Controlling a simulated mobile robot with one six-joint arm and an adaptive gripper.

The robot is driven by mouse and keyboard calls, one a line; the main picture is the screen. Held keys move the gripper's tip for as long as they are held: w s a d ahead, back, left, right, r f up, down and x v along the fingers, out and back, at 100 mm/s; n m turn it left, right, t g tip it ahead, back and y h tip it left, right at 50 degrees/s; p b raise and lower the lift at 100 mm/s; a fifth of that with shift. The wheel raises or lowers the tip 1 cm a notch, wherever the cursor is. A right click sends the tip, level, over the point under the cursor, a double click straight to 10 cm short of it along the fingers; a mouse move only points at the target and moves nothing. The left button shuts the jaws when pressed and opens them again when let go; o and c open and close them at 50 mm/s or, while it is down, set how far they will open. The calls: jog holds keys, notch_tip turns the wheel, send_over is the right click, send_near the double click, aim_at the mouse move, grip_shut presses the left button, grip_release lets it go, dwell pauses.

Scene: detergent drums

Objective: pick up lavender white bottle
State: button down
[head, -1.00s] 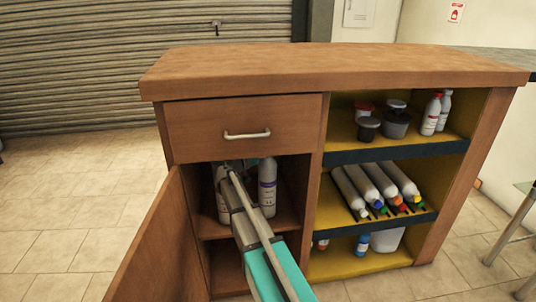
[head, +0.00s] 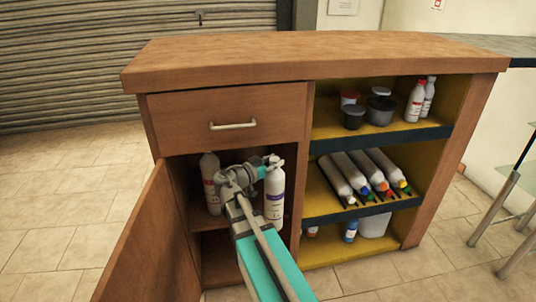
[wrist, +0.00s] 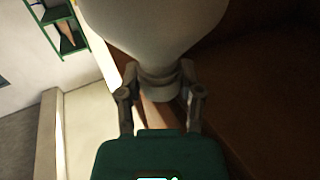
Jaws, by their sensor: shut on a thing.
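The white bottle with a purple-marked label (head: 275,196) is upright at the front right of the open cabinet compartment. Its lower end overlaps the shelf's front edge in the head view. My gripper (head: 268,166) is shut on its neck, from the left side. In the wrist view, the pale bottle body (wrist: 150,25) fills the top, and my gripper's fingers (wrist: 160,84) close around the narrow neck. The label does not show in the wrist view.
Another white bottle with a reddish label (head: 211,186) stands at the compartment's left. The cabinet door (head: 140,240) hangs open at the left. A closed drawer (head: 225,120) is above. Open shelves at the right hold tubs, bottles and lying tubes (head: 350,176).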

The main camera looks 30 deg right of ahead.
jog(key=shift+s, duration=1.55)
jog(key=shift+r, duration=0.1)
